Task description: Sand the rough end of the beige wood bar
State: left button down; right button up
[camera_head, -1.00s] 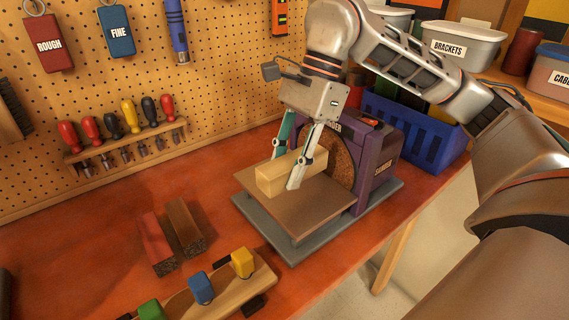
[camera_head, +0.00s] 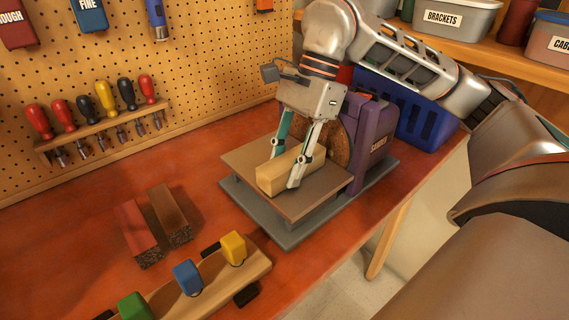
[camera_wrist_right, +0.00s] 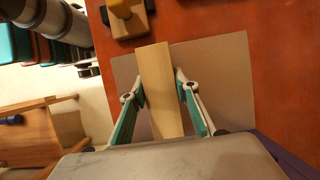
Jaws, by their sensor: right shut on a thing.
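The beige wood bar (camera_head: 271,177) lies along the brown work plate (camera_head: 306,203) of the purple disc sander (camera_head: 372,145). My right gripper (camera_head: 285,168) is shut on the bar from both sides, and the bar also shows between its fingers in the right wrist view (camera_wrist_right: 158,85). The bar's far end points toward the brown sanding disc (camera_head: 339,143). That end is hidden behind the gripper, so I cannot tell whether it touches the disc. My left gripper is not in view.
A red bar (camera_head: 136,230) and a dark brown bar (camera_head: 170,214) lie left of the sander. A wooden rack with yellow (camera_head: 233,247), blue (camera_head: 187,276) and green blocks stands in front. A blue crate (camera_head: 426,120) stands behind the sander.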

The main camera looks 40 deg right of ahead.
pick_arm(q)
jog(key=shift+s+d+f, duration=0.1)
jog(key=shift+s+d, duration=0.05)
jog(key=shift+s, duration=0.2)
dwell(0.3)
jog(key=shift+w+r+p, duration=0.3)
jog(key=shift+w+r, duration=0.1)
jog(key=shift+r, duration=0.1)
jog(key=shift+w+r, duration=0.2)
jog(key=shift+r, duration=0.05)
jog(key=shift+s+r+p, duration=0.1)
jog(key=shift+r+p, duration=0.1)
jog(key=shift+p, duration=0.15)
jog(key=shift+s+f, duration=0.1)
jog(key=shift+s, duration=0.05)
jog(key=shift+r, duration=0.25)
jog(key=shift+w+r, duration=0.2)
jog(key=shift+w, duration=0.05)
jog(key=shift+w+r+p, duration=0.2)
jog(key=shift+p, duration=0.15)
